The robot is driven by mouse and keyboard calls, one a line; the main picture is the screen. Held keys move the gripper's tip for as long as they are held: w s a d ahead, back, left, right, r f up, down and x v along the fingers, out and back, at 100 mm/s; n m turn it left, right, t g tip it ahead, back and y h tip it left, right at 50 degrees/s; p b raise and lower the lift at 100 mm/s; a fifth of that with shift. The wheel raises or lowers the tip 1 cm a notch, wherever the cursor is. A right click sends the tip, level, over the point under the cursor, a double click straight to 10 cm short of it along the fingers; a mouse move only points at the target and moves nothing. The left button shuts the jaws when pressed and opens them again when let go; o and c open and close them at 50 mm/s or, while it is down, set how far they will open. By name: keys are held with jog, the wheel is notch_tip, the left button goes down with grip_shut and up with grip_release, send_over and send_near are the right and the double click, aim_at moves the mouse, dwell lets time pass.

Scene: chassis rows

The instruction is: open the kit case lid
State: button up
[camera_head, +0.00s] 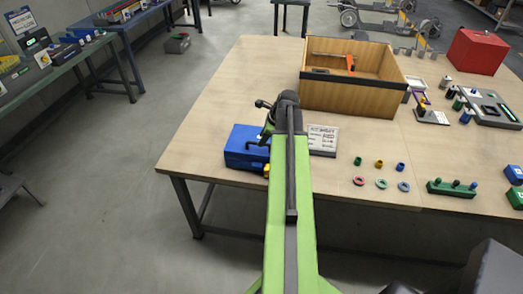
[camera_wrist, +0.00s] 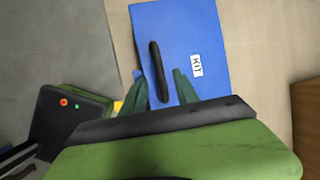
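The kit case is a blue box (camera_head: 245,148) at the left front edge of the wooden table, partly hidden by my arm in the head view. Its lid looks shut. In the wrist view its blue top (camera_wrist: 205,30) fills the upper middle, with a white KIT label (camera_wrist: 196,66) and a black bar handle (camera_wrist: 158,70). My gripper (camera_wrist: 159,74) is open, its two dark green fingers apart, one on each side of the handle's near end. I cannot tell whether they touch the case. The gripper is mostly hidden in the head view.
A printed card (camera_head: 323,140) lies right of the case. A wooden open box (camera_head: 350,97) stands behind, and a red box (camera_head: 477,52) is at the back right. Small coloured rings (camera_head: 382,184) and a green peg block (camera_head: 452,188) lie to the right.

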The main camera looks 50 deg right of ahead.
jog(key=b+x, duration=0.1)
jog(key=x, duration=0.1)
jog(key=shift+w+f, duration=0.15)
jog(key=shift+f, duration=0.2)
jog(key=shift+r, duration=0.1)
grip_shut()
jog(key=shift+d, duration=0.1)
dwell(1.0)
